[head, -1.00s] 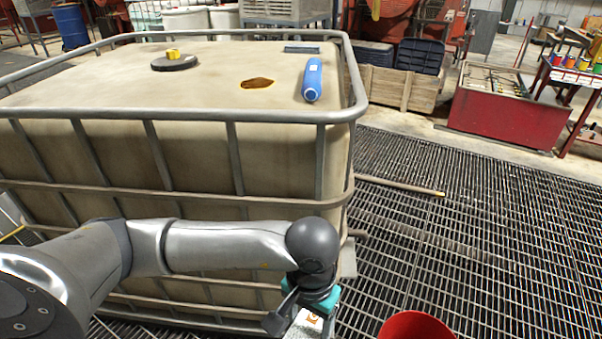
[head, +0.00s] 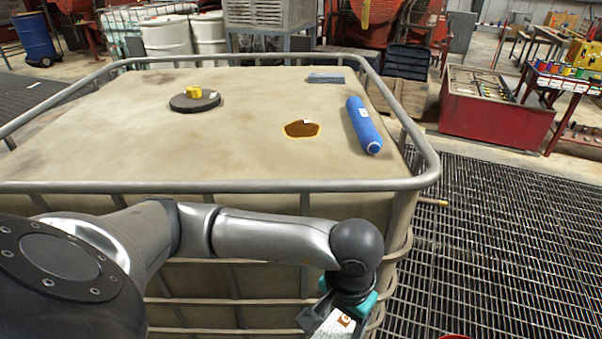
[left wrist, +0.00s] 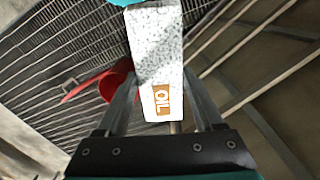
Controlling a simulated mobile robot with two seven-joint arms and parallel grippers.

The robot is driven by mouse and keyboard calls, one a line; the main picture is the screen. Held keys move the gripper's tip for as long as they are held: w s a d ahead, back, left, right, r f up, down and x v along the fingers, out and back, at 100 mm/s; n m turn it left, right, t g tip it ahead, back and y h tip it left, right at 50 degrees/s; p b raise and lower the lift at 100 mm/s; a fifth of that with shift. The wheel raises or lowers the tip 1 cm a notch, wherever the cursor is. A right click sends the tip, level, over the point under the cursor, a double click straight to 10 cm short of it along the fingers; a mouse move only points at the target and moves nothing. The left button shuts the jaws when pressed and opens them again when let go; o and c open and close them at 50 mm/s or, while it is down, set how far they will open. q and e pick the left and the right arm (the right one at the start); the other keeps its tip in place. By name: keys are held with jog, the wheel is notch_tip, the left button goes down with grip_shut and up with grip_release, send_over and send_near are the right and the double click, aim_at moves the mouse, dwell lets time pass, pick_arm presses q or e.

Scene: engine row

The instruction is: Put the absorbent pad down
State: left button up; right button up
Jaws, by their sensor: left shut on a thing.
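The absorbent pad (left wrist: 160,60) is white and speckled, with an orange OIL label, in the left wrist view. Its white end and label also show at the bottom of the head view (head: 336,324). My left gripper (left wrist: 163,105) is shut on the pad, one finger along each side. In the head view the gripper hangs low in front of the tank's near side, below the top rail, and its fingertips are cut off by the frame. A brown stain (head: 302,129) lies on the tank top (head: 230,145). My right gripper is not in view.
A grey tube rail (head: 230,187) rims the tank top. On top are a black lid (head: 195,103) with a yellow cap, a blue roll (head: 363,126) and a grey-blue block (head: 326,78). A red bucket (left wrist: 118,82) stands on the floor grating (head: 510,240). The near tank top is clear.

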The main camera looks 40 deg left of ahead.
aim_at(342, 326)
pick_arm(q)
notch_tip(342, 326, up, 4)
jog(key=p, duration=0.2)
jog(key=shift+d+p, duration=0.15)
jog(key=shift+p, duration=0.15)
jog(key=shift+w, duration=0.15)
jog(key=shift+d+f, duration=0.1)
jog(key=shift+f, duration=0.05)
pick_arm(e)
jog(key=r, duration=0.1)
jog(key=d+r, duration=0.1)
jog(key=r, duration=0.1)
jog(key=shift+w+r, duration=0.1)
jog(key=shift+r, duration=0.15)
